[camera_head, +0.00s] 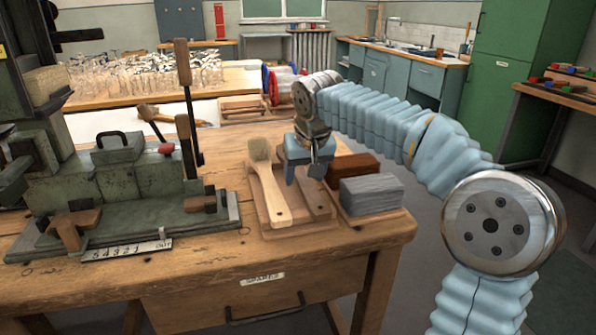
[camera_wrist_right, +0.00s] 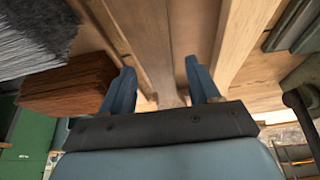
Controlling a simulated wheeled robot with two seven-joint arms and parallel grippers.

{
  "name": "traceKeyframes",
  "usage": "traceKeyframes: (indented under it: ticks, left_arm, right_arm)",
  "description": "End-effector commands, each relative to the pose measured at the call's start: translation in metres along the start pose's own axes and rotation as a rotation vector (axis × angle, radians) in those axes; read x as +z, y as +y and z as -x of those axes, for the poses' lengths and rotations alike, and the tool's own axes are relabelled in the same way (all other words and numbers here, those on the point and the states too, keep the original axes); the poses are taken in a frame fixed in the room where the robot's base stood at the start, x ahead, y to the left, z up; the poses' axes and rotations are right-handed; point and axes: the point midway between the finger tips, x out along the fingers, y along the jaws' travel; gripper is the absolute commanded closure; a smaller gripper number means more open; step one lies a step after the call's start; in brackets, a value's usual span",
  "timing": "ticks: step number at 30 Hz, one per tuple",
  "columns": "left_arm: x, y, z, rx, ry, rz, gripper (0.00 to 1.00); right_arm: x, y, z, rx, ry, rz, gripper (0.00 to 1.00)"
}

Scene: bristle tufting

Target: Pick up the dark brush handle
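A brown wooden handle (camera_head: 317,206), darker than the pale brush beside it, lies lengthwise on the wooden tray (camera_head: 342,225); its far part is hidden under my right gripper. In the right wrist view the brown handle (camera_wrist_right: 150,42) runs between the fingers. My right gripper (camera_head: 304,176) points down over the far part of the tray, and it also shows in the right wrist view (camera_wrist_right: 162,82). It is open, with one finger on each side of the handle and gaps visible. I cannot tell how far the fingertips reach down. My left gripper is out of view.
A pale brush (camera_head: 270,192) lies close on the left of the handle. A red-brown bristle bundle (camera_head: 352,167) and a grey one (camera_head: 371,195) stand close on the right. A green machine (camera_head: 135,185) with upright levers fills the bench's left side.

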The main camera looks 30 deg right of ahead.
Motion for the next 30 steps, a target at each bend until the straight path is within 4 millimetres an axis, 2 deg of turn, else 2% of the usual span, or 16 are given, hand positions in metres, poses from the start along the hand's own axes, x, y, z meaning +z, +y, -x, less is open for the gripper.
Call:
traceKeyframes:
  ticks: [1, 11, 19, 23, 27, 30]
  left_arm:
    - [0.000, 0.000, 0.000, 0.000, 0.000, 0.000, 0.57]
    - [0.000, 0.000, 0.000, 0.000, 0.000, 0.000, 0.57]
    - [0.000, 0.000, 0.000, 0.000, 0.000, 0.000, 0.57]
    - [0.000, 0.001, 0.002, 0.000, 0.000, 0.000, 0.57]
    - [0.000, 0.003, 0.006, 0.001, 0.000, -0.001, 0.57]
    - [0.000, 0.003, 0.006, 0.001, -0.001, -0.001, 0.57]
  right_arm:
    - [0.000, 0.000, 0.000, 0.000, 0.000, 0.000, 0.47]
    - [0.000, 0.000, 0.000, 0.000, 0.000, 0.000, 0.97]
    - [-0.001, 0.000, 0.002, 0.000, 0.001, 0.000, 0.97]
    - [-0.005, 0.000, 0.011, 0.000, 0.001, 0.000, 0.97]
    - [-0.013, -0.001, 0.036, -0.001, 0.005, 0.000, 0.97]
    - [-0.002, -0.004, 0.064, -0.002, 0.006, 0.002, 0.97]
